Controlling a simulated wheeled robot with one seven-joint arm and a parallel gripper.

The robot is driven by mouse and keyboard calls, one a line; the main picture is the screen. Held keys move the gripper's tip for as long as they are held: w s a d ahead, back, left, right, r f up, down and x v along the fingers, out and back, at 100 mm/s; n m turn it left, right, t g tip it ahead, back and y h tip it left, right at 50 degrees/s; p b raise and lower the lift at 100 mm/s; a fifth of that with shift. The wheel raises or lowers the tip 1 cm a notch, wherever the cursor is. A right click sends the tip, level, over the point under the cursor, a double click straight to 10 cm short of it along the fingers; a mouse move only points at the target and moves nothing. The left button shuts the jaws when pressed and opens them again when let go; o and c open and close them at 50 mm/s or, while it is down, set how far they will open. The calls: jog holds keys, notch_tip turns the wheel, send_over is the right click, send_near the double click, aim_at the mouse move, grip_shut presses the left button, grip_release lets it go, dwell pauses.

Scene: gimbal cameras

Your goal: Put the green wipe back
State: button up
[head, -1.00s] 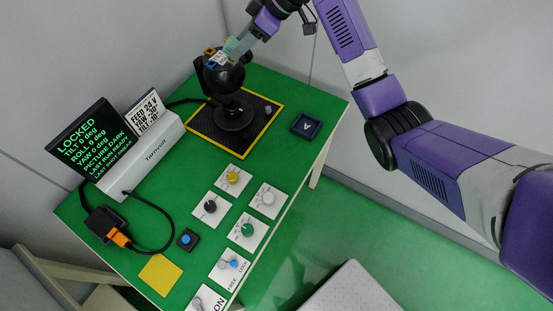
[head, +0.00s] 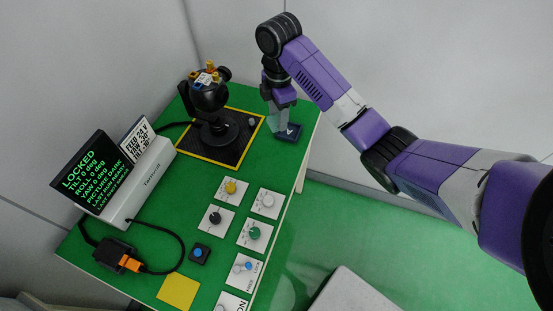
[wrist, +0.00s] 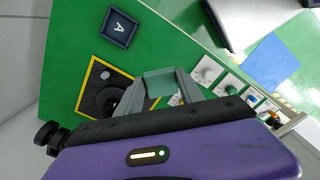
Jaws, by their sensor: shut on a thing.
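My gripper (head: 278,112) is shut on the pale green wipe (wrist: 160,82), which sits between its fingertips in the wrist view. In the head view the wipe (head: 273,121) shows pale beneath the gripper, beside a dark blue tray marked A (head: 292,133). In the wrist view this tray (wrist: 118,27) lies ahead of the fingers, to the upper left, and looks empty. The wipe is held above the table; its exact height is hard to tell. The black gimbal camera (head: 209,100) stands on the yellow-edged black mat (head: 238,152), left of my gripper.
The green table (head: 180,225) carries a screen reading LOCKED (head: 86,174), several knob plates, a blue button (head: 198,252) and a yellow square (head: 179,290). A cable with an orange plug (head: 130,263) lies at the left. The tray is close to the table's right edge.

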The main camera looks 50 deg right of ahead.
jog(key=b, duration=0.6)
send_over(278, 161)
notch_tip(278, 161, down, 15)
jog(key=shift+s+r, duration=0.1)
jog(key=shift+f, duration=2.4)
jog(key=o, duration=1.2)
jog(key=shift+f, duration=0.1)
notch_tip(278, 161, up, 12)
jog(key=p, duration=0.1)
jog(key=shift+p, duration=0.35)
